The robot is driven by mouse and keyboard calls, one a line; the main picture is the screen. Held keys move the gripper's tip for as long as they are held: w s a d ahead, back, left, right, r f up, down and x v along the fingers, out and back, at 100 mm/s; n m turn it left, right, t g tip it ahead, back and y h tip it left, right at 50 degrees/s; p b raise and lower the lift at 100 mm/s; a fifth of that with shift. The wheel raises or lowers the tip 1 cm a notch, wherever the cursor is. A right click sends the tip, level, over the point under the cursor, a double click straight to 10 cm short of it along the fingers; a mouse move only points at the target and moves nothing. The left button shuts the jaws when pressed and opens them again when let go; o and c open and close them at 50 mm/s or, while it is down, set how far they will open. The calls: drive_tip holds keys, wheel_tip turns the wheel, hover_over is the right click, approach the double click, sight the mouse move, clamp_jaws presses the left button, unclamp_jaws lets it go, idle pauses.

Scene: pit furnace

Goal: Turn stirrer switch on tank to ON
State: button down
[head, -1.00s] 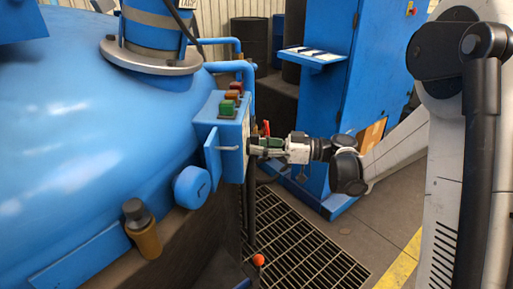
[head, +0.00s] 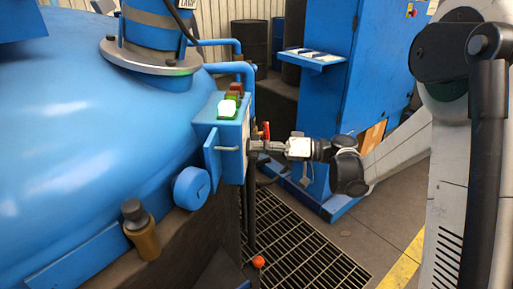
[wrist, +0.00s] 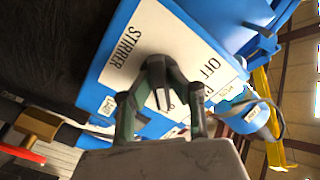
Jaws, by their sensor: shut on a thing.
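The blue switch box (head: 216,138) sits on the side of the blue tank (head: 80,120). My gripper (head: 257,146) reaches in from the right against the box's right-hand face. In the wrist view the white plate (wrist: 150,32) reads STIRRER and OFF, tilted in the picture. My gripper's dark fingers (wrist: 160,78) also show there, closed around the small stirrer switch (wrist: 161,98) on that plate. The switch is mostly hidden between the fingers, so its exact position is unclear. A green button (head: 228,109) on top of the box glows bright.
A red-handled valve (head: 266,130) is close behind my gripper. A brown bottle-like fitting (head: 141,230) stands at lower left. A floor grating (head: 300,245) and a tall blue cabinet (head: 370,70) lie beyond.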

idle(0.3)
drive_tip(key=c, duration=1.7)
unclamp_jaws()
drive_tip(key=d, duration=0.4)
drive_tip(key=s+d, duration=0.1)
drive_tip(key=d, duration=0.7)
drive_tip(key=shift+s, duration=0.3)
